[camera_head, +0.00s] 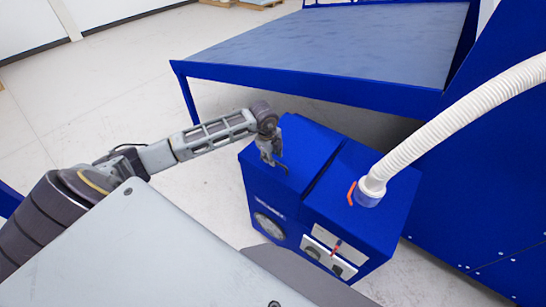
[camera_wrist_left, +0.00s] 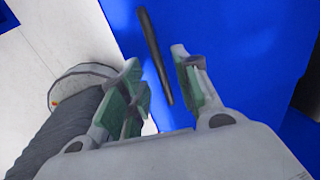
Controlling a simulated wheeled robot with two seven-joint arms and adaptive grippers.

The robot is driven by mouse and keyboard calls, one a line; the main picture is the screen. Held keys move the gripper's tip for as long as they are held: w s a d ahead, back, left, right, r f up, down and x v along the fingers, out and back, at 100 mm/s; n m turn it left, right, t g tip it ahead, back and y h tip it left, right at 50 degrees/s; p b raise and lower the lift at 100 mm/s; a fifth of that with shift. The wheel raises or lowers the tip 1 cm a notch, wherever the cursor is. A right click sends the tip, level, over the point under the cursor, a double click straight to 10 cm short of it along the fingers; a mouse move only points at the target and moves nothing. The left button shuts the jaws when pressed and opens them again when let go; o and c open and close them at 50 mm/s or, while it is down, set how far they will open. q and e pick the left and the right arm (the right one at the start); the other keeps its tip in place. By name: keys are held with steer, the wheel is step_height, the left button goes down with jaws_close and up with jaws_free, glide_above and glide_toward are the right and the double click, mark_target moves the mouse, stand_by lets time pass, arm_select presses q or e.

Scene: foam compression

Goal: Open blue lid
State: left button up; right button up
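The blue lid (camera_head: 308,143) is the flat top of the left half of a blue machine and looks closed. It also fills much of the wrist view (camera_wrist_left: 240,45). A dark bar handle (camera_wrist_left: 152,50) stands out against the blue surface there. My left gripper (camera_head: 274,160) is over the left part of the lid, pointing down. In the wrist view its two green-padded fingers (camera_wrist_left: 158,66) are apart, with the handle showing in the gap between them. I cannot tell whether the fingers touch the handle. My right gripper is not in view.
A white hose (camera_head: 450,117) joins the machine's right half beside an orange-red lever (camera_head: 351,193). The front has a round gauge (camera_head: 269,226) and a control panel (camera_head: 328,252). A blue-framed table (camera_head: 340,45) stands close behind. The floor (camera_head: 90,95) at left is clear.

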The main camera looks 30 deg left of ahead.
arm_select(q)
steer(key=shift+w+f, duration=0.15)
steer(key=shift+f, duration=0.7)
steer(key=shift+c, duration=0.4)
jaws_close()
